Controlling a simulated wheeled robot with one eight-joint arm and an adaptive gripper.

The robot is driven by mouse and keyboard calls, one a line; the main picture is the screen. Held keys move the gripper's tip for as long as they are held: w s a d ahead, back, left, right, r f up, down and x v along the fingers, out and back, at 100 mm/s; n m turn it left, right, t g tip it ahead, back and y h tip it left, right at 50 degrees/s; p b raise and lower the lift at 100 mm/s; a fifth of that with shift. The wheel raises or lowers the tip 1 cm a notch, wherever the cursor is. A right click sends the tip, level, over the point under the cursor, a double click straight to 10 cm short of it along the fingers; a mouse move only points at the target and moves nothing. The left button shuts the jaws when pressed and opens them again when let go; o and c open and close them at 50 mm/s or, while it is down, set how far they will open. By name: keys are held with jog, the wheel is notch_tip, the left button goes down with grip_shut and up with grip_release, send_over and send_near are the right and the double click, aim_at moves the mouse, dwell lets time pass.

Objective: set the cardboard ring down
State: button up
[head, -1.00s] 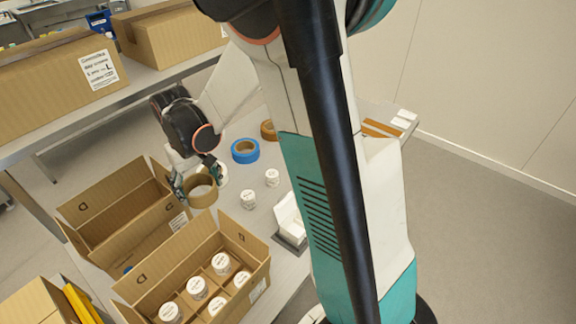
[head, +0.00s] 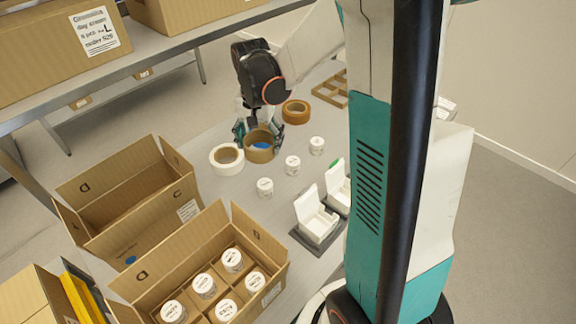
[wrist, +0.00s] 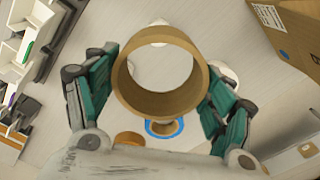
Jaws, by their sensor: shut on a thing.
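The brown cardboard ring (head: 260,157) is held in my gripper (head: 259,138) above the table. In the wrist view the ring (wrist: 164,108) sits between the two teal fingers of my gripper (wrist: 160,88), which are shut on its outer sides. Its opening faces the camera. A blue tape roll (wrist: 151,127) lies lower down, partly hidden by the ring. In the head view a bit of blue shows through the ring's opening. The exact height of the ring over the table is hard to tell.
A white roll (head: 227,160) lies left of the ring and an orange-brown roll (head: 296,112) lies behind it to the right. Several white jars, such as this one (head: 292,165), stand in front. An open carton (head: 150,215) and a carton of jars (head: 262,296) are nearer.

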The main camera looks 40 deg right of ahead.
aim_at(264, 182)
notch_tip(264, 182, down, 19)
jog(key=b, duration=0.6)
jog(key=shift+f, duration=0.15)
jog(key=shift+f, duration=0.15)
jog(key=o, duration=1)
